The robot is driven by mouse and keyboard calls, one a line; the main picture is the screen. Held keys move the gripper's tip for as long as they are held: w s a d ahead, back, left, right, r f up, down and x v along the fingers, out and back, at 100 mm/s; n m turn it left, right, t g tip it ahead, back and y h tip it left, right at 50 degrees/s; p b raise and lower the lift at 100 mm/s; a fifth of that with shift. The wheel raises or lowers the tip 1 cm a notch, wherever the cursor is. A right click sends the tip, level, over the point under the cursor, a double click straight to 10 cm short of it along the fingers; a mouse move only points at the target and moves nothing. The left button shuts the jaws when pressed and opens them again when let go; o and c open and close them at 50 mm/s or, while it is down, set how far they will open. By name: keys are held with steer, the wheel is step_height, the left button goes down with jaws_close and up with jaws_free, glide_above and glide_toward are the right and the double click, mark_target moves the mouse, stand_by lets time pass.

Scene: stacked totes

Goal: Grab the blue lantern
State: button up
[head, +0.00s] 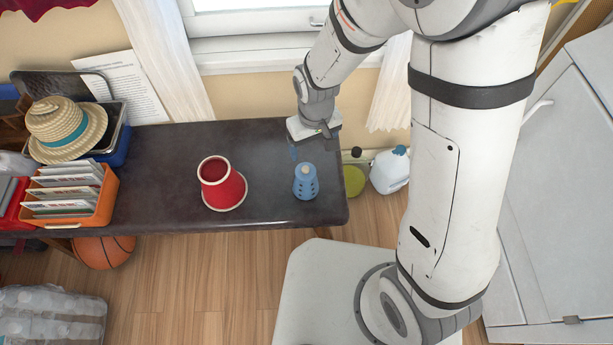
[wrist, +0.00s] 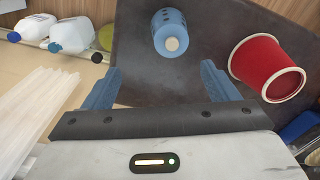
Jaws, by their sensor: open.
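The blue lantern (head: 306,182) stands upright near the right end of the dark table, with dotted holes in its side and a pale knob on top. In the wrist view the lantern (wrist: 171,33) is ahead of the fingers, near the top edge and a little left of the gap's middle. My gripper (wrist: 164,82) is open, with its two blue fingers apart and nothing between them. In the head view my gripper (head: 293,152) is over the table's back part, behind the lantern and apart from it.
A red flared pot (head: 222,184) stands left of the lantern, and right of it in the wrist view (wrist: 266,68). An orange bin (head: 101,208) of cards and a straw hat (head: 67,129) are at the table's left. White jugs (head: 390,170) stand beyond the right edge.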

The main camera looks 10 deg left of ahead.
mark_target(305, 168)
steer(key=shift+n, duration=0.3)
steer(key=f, duration=0.2)
steer(key=a+f+b, duration=0.1)
steer(key=f, duration=0.1)
steer(key=s+a+f, duration=0.1)
steer(key=f, duration=0.1)
steer(key=shift+f, duration=0.35)
step_height(305, 168, down, 6)
steer(key=shift+w+d+f+b, duration=0.1)
steer(key=shift+d+b, duration=0.05)
steer(key=shift+b, duration=0.9)
steer(key=c, duration=1.6)
